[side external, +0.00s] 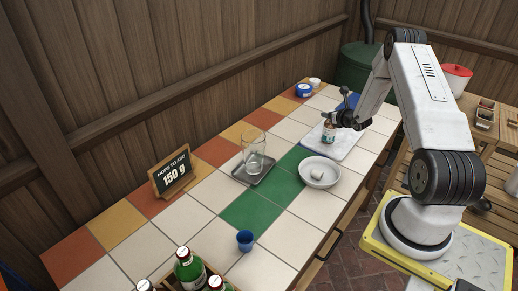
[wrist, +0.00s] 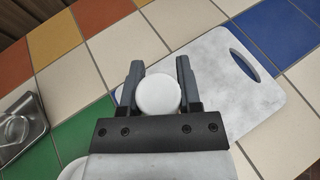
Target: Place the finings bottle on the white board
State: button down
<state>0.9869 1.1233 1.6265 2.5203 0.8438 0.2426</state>
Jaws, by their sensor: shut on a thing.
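I cannot tell whether the bottle's base touches the board.
A white bowl (side external: 320,172) with a small pale item stands just in front of the board. A glass on a metal tray (side external: 253,173), a sign (side external: 174,173), a blue cup (side external: 245,240) and a bottle crate stand further along. A blue tin (side external: 304,90) is at the back.

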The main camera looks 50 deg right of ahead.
jog(key=shift+f, duration=0.2)
jog(key=shift+f, duration=0.1)
jog(key=shift+c, duration=1.4)
grip_release()
jog(key=shift+f, duration=0.1)
jog(key=shift+r, duration=0.2)
jog(key=v, duration=0.7)
jog(key=shift+s, duration=0.25)
jog(key=shift+a+r, duration=0.1)
